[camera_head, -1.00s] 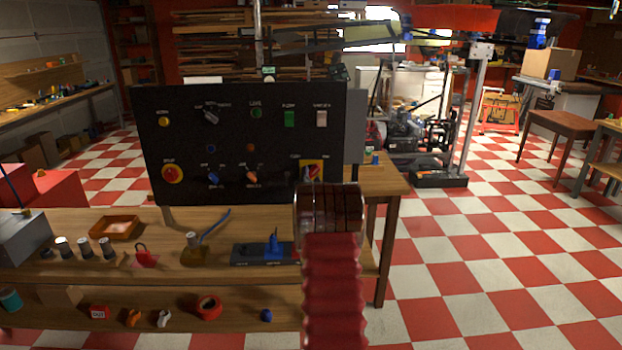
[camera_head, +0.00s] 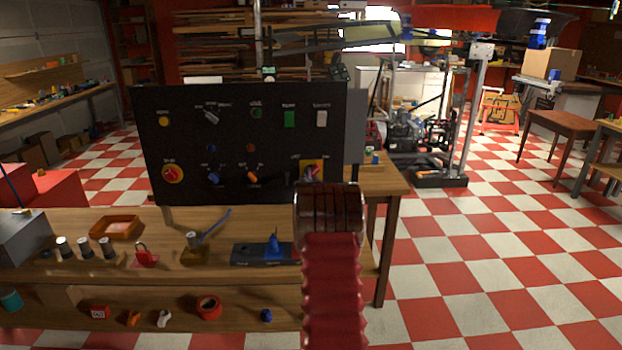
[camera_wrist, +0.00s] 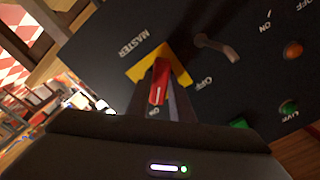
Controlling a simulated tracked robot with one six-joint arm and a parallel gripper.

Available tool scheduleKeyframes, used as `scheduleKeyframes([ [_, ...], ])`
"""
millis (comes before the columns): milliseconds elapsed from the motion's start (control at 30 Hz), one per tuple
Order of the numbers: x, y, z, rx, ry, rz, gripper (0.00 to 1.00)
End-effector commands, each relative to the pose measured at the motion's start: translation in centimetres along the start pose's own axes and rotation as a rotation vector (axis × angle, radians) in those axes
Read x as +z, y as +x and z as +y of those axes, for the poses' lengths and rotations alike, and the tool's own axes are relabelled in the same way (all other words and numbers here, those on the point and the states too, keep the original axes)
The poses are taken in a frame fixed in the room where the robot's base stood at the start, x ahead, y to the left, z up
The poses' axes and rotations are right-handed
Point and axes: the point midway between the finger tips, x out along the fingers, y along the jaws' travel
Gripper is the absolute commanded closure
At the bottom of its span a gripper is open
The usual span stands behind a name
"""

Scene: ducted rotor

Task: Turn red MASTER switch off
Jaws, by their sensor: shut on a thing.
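The red MASTER switch (camera_wrist: 160,80) sits on a yellow plate (camera_wrist: 181,66) on the black panel in the wrist view. The "ON" label lies just below it there and an "OFF" label to its right; the white mark on the knob is at its end nearer "ON". My gripper (camera_wrist: 163,88) is shut on the knob, with its fingers on both sides. In the head view the switch (camera_head: 312,174) is at the lower right of the panel (camera_head: 230,130), and my arm rises in front of it. My fingertips are largely hidden there.
Other knobs and buttons share the panel, including a red emergency-type knob (camera_head: 172,174) and an orange knob (camera_head: 252,177). The bench (camera_head: 200,277) below holds a blue lever device (camera_head: 272,247) and a red padlock (camera_head: 145,257). Checkered floor (camera_head: 480,260) is open at right.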

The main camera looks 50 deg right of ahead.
Motion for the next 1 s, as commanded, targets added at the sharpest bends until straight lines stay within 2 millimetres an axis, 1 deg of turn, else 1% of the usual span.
scheduleKeyframes([
  [267,0.0,-0.03,0.27,0.004,-0.056,0.0,1.0],
  [467,0.0,-0.03,0.34,0.005,-0.165,-0.001,1.0],
  [667,-0.01,-0.03,0.4,0.005,-0.325,-0.001,1.0],
  [1000,-0.03,-0.04,0.51,0.005,-0.646,-0.002,1.0],
])
